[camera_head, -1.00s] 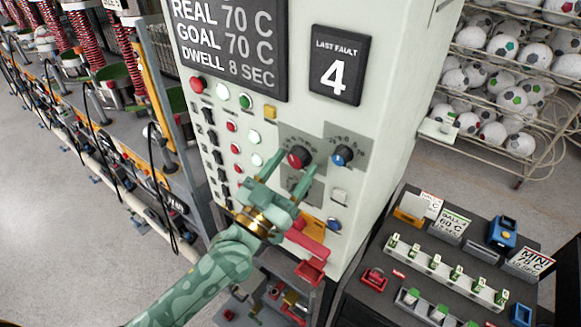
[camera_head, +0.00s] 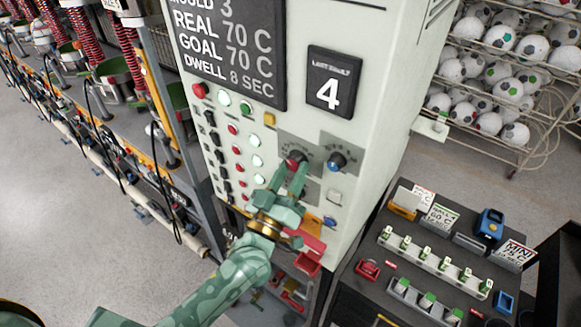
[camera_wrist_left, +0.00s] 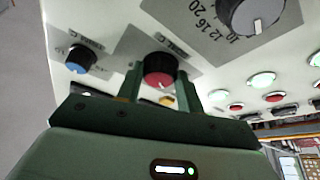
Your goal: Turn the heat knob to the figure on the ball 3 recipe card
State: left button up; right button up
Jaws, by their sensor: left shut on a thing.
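The red knob (camera_head: 294,157), with a label that seems to end in C, sits on a grey dial plate on the pale control cabinet. My left gripper (camera_head: 293,178) reaches up to it from below, its fingers shut on either side of it. In the left wrist view the red knob (camera_wrist_left: 159,72) shows between the two fingertips. Its pointer figure is not readable. The display (camera_head: 228,50) reads REAL 70 C, GOAL 70 C, DWELL 8 SEC. Recipe cards stand on the dark bench: one reads 60 C (camera_head: 440,219), another, partly covered, is unreadable (camera_head: 424,195). My right gripper is out of view.
A blue knob (camera_head: 337,161) is close right of the red one. A grey knob (camera_wrist_left: 252,14) with figures such as 10, 12, 16 and 20 shows in the wrist view. Lit buttons and switches lie left. A red part (camera_head: 308,262) juts out below. A MINI card (camera_head: 514,254) stands right.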

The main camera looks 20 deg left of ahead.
pick_arm(q)
jog(key=o, duration=1)
jog(key=shift+s, duration=0.1)
jog(key=shift+s+f, duration=0.25)
jog(key=b+v, duration=0.4)
jog(key=v, duration=1.1)
jog(key=shift+s+a+b, duration=0.15)
jog(key=shift+s+b, duration=0.1)
jog(key=shift+b, duration=0.15)
